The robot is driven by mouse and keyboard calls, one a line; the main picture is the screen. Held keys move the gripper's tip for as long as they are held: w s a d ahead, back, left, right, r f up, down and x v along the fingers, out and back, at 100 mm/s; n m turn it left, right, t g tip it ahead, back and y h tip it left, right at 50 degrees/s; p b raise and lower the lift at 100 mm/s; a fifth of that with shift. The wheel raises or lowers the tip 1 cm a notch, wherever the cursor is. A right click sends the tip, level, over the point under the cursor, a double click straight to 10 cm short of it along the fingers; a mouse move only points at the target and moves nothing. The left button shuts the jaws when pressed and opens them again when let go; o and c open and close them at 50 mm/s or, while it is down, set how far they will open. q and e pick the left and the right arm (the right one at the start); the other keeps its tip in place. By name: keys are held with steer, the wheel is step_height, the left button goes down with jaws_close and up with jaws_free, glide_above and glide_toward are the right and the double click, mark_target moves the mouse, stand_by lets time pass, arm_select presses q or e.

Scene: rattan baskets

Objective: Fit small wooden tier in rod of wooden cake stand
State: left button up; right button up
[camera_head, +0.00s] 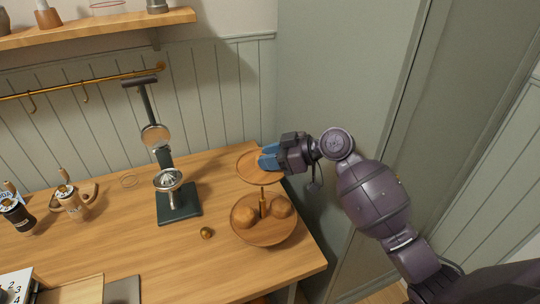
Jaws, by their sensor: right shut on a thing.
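The wooden cake stand has a wide lower tier (265,238) on the counter, with a thin rod (262,196) rising from its middle. The small wooden tier (249,172) is a round wooden plate above the lower tier, at the top of the rod. My right gripper (268,158) is shut on the right rim of the small tier, its blue fingers over the edge. I cannot tell whether the rod passes through the tier, as the plate hides the rod's top. My left gripper is not in view.
Two brown round items (244,216) lie in the lower tier. A small brass knob-like object (206,233) lies on the wooden counter (150,250). A dark green juicer press (178,203) stands to the left. A tall grey-green cabinet (335,80) borders the right side.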

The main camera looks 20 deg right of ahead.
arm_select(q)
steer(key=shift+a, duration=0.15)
arm_select(e)
steer(key=shift+a, duration=0.1)
arm_select(q)
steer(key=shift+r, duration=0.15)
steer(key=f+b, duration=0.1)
steer(key=b, duration=0.1)
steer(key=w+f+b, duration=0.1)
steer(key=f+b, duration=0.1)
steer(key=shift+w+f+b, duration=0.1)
steer(key=shift+b, duration=0.3)
arm_select(e)
step_height(320, 180, down, 6)
steer(key=shift+r, duration=0.1)
stand_by(0.3)
arm_select(q)
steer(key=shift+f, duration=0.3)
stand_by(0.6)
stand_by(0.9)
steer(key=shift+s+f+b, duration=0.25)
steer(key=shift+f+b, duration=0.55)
steer(key=shift+b, duration=0.05)
arm_select(e)
steer(key=shift+f, duration=0.85)
